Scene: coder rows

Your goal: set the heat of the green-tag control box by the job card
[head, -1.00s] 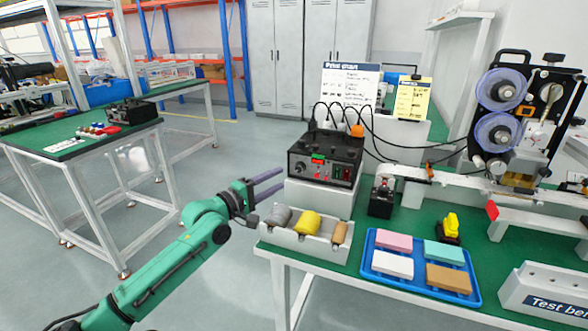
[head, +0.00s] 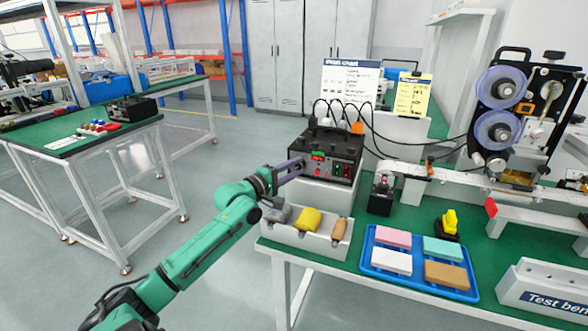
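A black control box (head: 340,146) stands on a white block on the bench, with a small green patch around its lit red display (head: 317,157). Its front also has small red and green controls at the right. My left gripper (head: 301,166) is at the left part of the front panel, its purple fingers pointing at the panel and covering the knob there. I cannot tell whether the fingers are shut on the knob. A yellow card (head: 412,97) and a white chart (head: 349,86) stand behind the box; their small print is unreadable. My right gripper is not in view.
A white tray (head: 283,231) with grey, yellow and tan pieces lies just below my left gripper. A blue tray (head: 371,273) of coloured blocks lies to its right. A reel machine (head: 512,120) stands at the right. Another black box (head: 132,108) stands on the left table.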

